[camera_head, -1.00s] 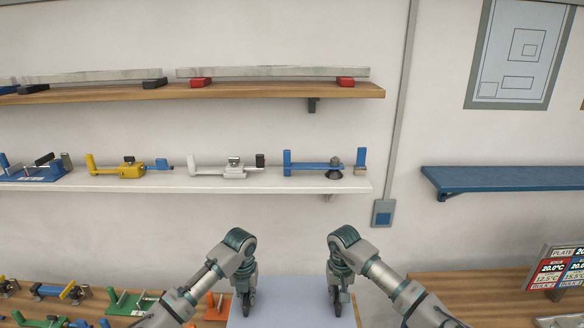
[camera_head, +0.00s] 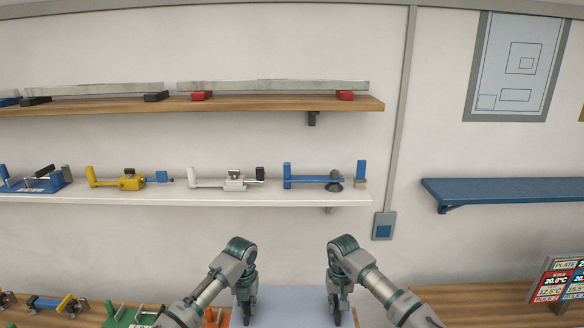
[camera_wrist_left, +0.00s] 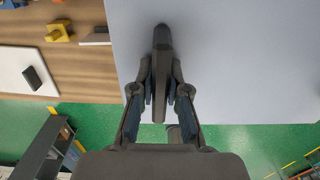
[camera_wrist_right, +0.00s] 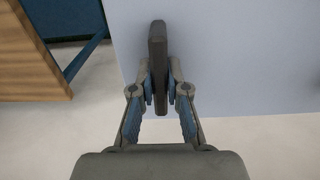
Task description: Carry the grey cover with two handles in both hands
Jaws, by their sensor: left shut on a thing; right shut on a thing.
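The grey cover (camera_head: 290,318) is a flat, pale blue-grey panel at the bottom middle of the head view, between my two grippers. Its surface also fills much of the left wrist view (camera_wrist_left: 240,60) and the right wrist view (camera_wrist_right: 240,60). My left gripper (camera_head: 246,310) is shut on one dark handle (camera_wrist_left: 160,45), with a finger on each side of the bar. My right gripper (camera_head: 337,312) is shut on the other dark handle (camera_wrist_right: 157,50) in the same way. The cover's lower part is out of the head view.
A white shelf (camera_head: 130,197) with several coloured clamps runs along the wall, below a wooden shelf (camera_head: 230,104) with long bars. A blue shelf (camera_head: 510,189) is at the right. Wooden benches stand at left (camera_head: 90,318) and right (camera_head: 480,295). Green floor (camera_wrist_left: 90,112) shows in the left wrist view.

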